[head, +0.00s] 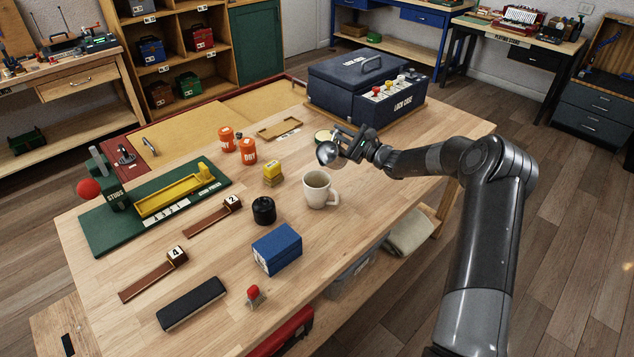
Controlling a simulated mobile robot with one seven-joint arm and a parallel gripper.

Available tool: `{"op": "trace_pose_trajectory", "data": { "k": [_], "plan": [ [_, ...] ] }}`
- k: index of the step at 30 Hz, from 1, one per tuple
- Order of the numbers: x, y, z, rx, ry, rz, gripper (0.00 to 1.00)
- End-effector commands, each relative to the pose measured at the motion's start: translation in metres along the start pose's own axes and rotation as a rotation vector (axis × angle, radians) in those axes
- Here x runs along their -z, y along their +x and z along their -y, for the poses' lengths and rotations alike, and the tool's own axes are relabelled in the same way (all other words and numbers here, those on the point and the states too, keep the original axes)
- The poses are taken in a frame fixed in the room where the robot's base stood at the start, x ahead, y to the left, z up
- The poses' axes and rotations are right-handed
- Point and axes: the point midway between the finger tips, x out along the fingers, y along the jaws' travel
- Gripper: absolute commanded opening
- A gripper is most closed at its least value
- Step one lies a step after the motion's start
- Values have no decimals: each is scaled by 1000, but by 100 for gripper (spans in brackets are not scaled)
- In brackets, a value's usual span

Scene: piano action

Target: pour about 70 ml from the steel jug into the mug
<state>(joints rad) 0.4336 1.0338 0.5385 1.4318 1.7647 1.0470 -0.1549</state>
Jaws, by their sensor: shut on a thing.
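The white mug (317,192) stands upright on the wooden table, with its handle to the right. Its inside looks tan, but I cannot tell how much liquid it holds. The steel jug (326,154) is small and shiny and shows just above and behind the mug in the picture. My gripper (341,144) is shut on the jug, reaching in from the right. The jug seems tilted, but its spout and mouth are hard to make out. No stream of liquid shows between jug and mug.
A dark lock case (350,82) stands behind my gripper. A black round pot (264,211), a blue box (277,249) and yellow blocks (272,175) stand left of the mug. Orange tins (248,151) are farther back. The table right of the mug is clear.

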Motion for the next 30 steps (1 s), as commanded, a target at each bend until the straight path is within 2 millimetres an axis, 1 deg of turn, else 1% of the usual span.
{"op": "trace_pose_trajectory", "data": {
  "k": [25,30],
  "plan": [
    [0,0,0,1,0,1,0],
    [4,0,0,1,26,-5,0]
  ]
}}
